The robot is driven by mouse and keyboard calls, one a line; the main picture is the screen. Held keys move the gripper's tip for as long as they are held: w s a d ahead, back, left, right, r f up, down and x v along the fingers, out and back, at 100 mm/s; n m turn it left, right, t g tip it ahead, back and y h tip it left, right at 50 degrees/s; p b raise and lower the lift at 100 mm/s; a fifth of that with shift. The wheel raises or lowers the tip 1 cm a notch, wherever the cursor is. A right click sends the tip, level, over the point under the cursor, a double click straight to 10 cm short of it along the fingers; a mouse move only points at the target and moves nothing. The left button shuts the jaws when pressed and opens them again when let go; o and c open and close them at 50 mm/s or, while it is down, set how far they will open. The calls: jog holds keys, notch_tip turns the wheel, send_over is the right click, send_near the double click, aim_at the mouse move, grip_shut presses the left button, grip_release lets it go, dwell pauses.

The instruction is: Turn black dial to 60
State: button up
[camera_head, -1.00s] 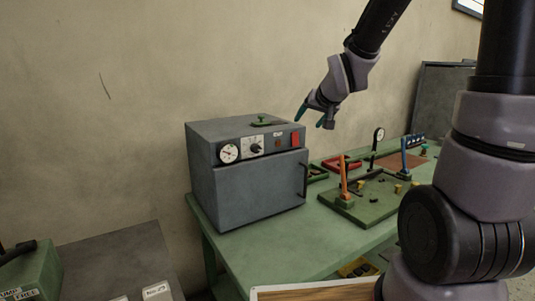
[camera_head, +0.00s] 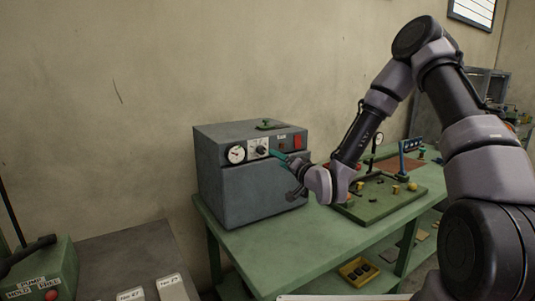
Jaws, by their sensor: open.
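The black dial (camera_head: 261,149) is a small knob on a white scale plate on the front of a grey box oven (camera_head: 246,197). Its pointer and numbers are too small to read. My gripper (camera_head: 273,153) has teal fingers that reach in from the right, close to the dial. It is open, with nothing seen between the fingers. I cannot tell whether the fingertips touch the dial. The fingers and wrist hide part of the oven's front right side. A round white gauge (camera_head: 236,154) sits left of the dial, and a red switch (camera_head: 297,142) sits to its right.
The oven stands on a green table (camera_head: 251,257). A green board with small parts (camera_head: 393,202) lies to the right, partly behind my arm. A yellow tray (camera_head: 358,270) is on the lower shelf. A green pump box (camera_head: 40,269) stands at the lower left.

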aim_at(263, 151)
jog(key=x, duration=1)
jog(key=shift+w+a, duration=0.1)
jog(key=shift+a, duration=0.05)
grip_shut()
